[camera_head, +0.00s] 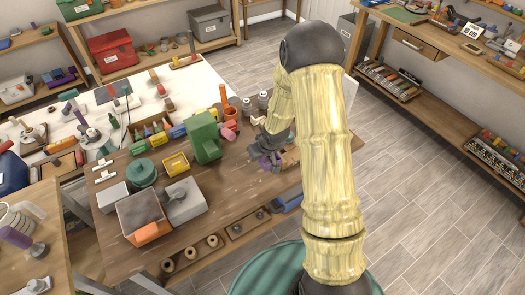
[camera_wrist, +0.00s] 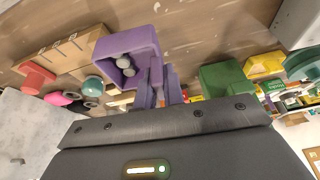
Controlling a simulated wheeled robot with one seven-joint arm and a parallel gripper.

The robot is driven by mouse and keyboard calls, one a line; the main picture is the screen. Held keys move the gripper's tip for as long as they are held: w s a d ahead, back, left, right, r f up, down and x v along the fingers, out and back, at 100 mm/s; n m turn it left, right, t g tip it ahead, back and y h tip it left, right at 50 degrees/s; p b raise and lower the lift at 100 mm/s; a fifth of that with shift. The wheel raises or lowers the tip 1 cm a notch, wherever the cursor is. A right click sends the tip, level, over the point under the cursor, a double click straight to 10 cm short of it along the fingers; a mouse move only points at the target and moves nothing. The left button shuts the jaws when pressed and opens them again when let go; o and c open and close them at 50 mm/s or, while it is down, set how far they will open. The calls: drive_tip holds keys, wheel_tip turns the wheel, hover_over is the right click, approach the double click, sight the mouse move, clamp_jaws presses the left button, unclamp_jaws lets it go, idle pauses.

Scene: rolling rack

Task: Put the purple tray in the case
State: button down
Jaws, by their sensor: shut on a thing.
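The purple tray (camera_wrist: 146,42) is a small open-topped box with a few grey round pieces inside, seen in the wrist view. My gripper (camera_wrist: 160,88) is shut on the tray's near wall, with the tray beyond the fingertips. In the head view my gripper (camera_head: 268,151) is over the table's right end, and the purple tray (camera_head: 272,165) shows partly below it. I cannot tell whether the tray touches the tabletop.
A red-orange cup (camera_head: 230,114) and grey jars (camera_head: 247,107) stand behind. The wooden tabletop (camera_head: 225,195) in front is clear.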

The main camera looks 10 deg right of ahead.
drive_tip(key=s+f+b, duration=0.1)
drive_tip(key=f, duration=0.1)
drive_tip(key=s+f+m+b, duration=0.1)
drive_tip(key=s+f, duration=0.1)
drive_tip(key=s+f+m, duration=0.1)
drive_tip(key=shift+s+f+h+b, duration=0.35)
drive_tip(key=shift+f+h+b, duration=0.05)
drive_tip(key=shift+s+d+f+m, duration=0.15)
drive_tip(key=shift+s+f+m, duration=0.15)
drive_tip(key=shift+m, duration=0.1)
drive_tip(key=shift+r, duration=0.1)
drive_tip(key=shift+d, duration=0.15)
